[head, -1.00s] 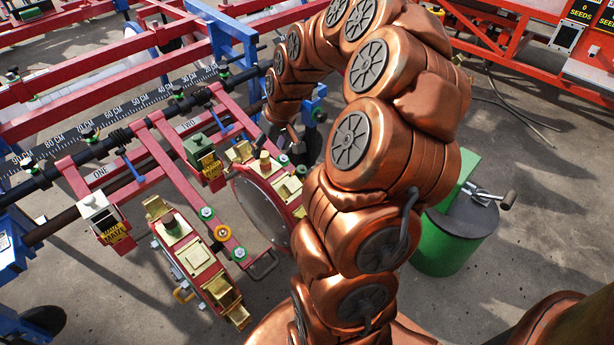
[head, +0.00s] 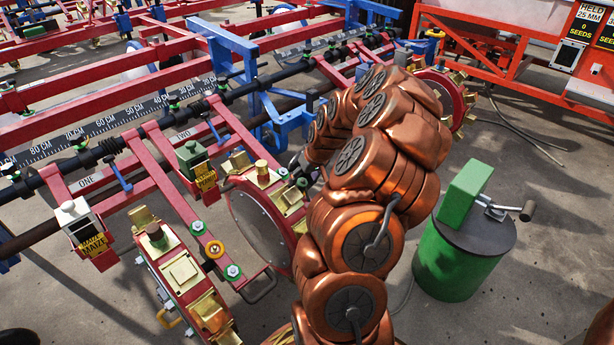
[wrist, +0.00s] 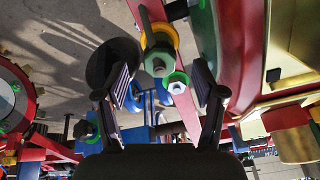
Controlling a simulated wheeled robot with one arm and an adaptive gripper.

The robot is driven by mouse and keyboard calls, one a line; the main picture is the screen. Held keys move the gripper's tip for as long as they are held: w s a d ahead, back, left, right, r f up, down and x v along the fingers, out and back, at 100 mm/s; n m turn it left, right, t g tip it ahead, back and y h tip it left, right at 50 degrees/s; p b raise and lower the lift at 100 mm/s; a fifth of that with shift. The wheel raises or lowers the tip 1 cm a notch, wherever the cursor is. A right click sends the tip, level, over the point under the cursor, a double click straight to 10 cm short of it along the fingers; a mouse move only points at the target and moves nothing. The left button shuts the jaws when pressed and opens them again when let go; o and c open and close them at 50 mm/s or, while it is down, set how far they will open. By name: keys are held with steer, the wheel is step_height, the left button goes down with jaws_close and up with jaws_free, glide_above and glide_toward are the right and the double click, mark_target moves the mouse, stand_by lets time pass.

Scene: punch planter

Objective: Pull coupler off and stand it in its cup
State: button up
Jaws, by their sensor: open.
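My gripper (wrist: 163,85) is open in the wrist view, one finger on each side and nothing clearly held. In the gap between the fingers, in the picture, are a yellow ring around a grey-green hex nut (wrist: 158,63) and a green-rimmed ring with a pale nut (wrist: 178,80). I cannot tell their depth from the fingertips. In the head view my copper arm hides most of the gripper, beside the second planter wheel (head: 262,222).
The red planter frame (head: 180,190) and toolbar with a centimetre scale (head: 110,121) fill the left. A green drum (head: 450,265) with a crank stands on the right. Red-framed panels (head: 490,60) stand behind it. Bare concrete (head: 555,225) lies at the right.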

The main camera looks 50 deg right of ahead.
mark_target(302, 182)
steer(key=b+x, duration=0.1)
steer(key=x, duration=0.3)
jaws_close()
stand_by(0.9)
